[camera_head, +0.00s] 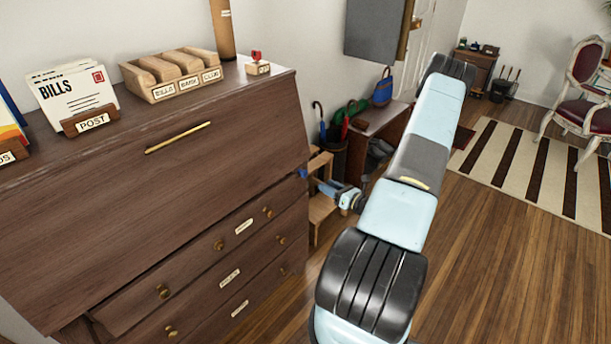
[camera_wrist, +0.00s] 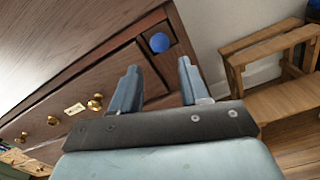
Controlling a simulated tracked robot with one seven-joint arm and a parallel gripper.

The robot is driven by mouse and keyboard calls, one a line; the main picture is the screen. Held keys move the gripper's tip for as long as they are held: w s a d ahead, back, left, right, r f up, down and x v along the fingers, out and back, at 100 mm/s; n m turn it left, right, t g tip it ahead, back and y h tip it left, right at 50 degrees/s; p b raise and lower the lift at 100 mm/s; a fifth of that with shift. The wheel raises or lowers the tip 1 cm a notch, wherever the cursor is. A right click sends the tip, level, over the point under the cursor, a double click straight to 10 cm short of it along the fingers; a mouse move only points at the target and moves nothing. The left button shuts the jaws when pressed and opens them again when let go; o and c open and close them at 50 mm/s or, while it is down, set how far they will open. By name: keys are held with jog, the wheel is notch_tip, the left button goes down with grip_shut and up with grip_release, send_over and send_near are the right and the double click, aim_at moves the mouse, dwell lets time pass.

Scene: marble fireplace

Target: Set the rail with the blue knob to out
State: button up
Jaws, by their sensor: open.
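The blue knob (camera_wrist: 159,42) shows in the wrist view on the small squarish end of a rail at the upper corner of the wooden bureau (camera_wrist: 70,105), above the drawers. The rail does not visibly stick out from the bureau front. My gripper (camera_wrist: 158,64) is open and empty, with its two grey-blue fingers apart and pointing toward the knob, which appears between and beyond the fingertips. In the head view the bureau (camera_head: 130,215) is at left with its sloping lid closed. My gripper is small there, near the bureau's right edge.
A wooden step stool (camera_wrist: 270,60) stands right of the bureau, close to my gripper. Brass drawer knobs (camera_wrist: 95,103) stick out below the rail. A card holder (camera_head: 90,120) and wooden sorter (camera_head: 150,90) stand on top. The floor at right (camera_head: 500,260) is clear.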

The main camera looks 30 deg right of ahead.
aim_at(306, 174)
jog(key=x, duration=1.1)
jog(key=shift+w, duration=0.1)
grip_shut()
